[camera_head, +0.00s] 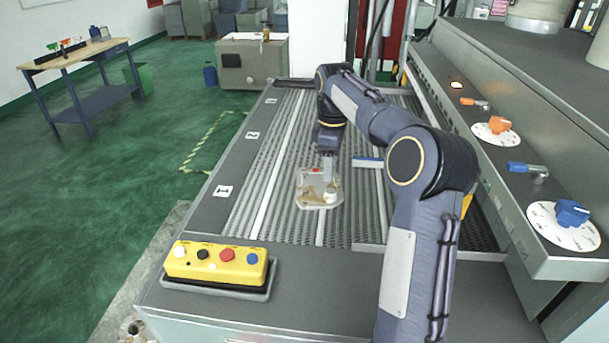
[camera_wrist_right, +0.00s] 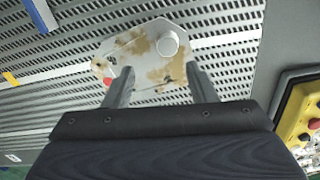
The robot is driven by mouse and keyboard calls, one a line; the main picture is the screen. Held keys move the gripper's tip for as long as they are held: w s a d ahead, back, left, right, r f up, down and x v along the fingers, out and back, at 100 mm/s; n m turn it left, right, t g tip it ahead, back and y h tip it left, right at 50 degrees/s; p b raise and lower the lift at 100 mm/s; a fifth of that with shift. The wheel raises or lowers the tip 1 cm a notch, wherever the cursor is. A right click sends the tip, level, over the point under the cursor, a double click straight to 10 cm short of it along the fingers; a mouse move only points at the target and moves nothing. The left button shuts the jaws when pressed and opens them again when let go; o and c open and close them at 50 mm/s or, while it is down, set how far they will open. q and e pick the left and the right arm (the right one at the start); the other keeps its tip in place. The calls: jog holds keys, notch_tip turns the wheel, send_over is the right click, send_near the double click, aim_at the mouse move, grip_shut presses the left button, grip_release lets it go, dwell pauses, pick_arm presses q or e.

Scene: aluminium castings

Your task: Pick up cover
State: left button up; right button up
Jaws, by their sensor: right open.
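The cover (camera_head: 308,197) is a pale, roughly angular plate with brown stains, a red mark and a light round boss. It lies on the slotted grey bench top, in lane 1. In the right wrist view the cover (camera_wrist_right: 135,52) lies just beyond the fingertips. My right gripper (camera_head: 328,172) is above the cover's far side in the head view. In the wrist view my right gripper (camera_wrist_right: 158,70) has its two fingers wide apart, with nothing held between them. I cannot tell whether the fingertips touch the cover. My left gripper is not in view.
A yellow button box (camera_head: 216,263) sits at the bench's near left corner. A blue bar (camera_head: 367,162) lies to the right of the gripper. A sloped control panel with orange (camera_head: 499,125) and blue (camera_head: 571,212) knobs borders the bench's right side. The slotted surface left of the cover is clear.

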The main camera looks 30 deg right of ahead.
aim_at(330, 191)
jog(key=shift+s+a+f, duration=0.1)
jog(key=shift+s+f, duration=0.05)
jog(key=shift+f, duration=0.35)
jog(key=shift+s+f, duration=0.15)
jog(key=shift+f, duration=0.3)
jog(key=f, duration=0.3)
jog(key=f+p, duration=0.1)
jog(key=f, duration=0.1)
jog(key=shift+s+a+f, duration=0.1)
jog(key=shift+s+a, duration=0.1)
jog(key=shift+s, duration=0.05)
jog(key=shift+c, duration=0.3)
grip_shut()
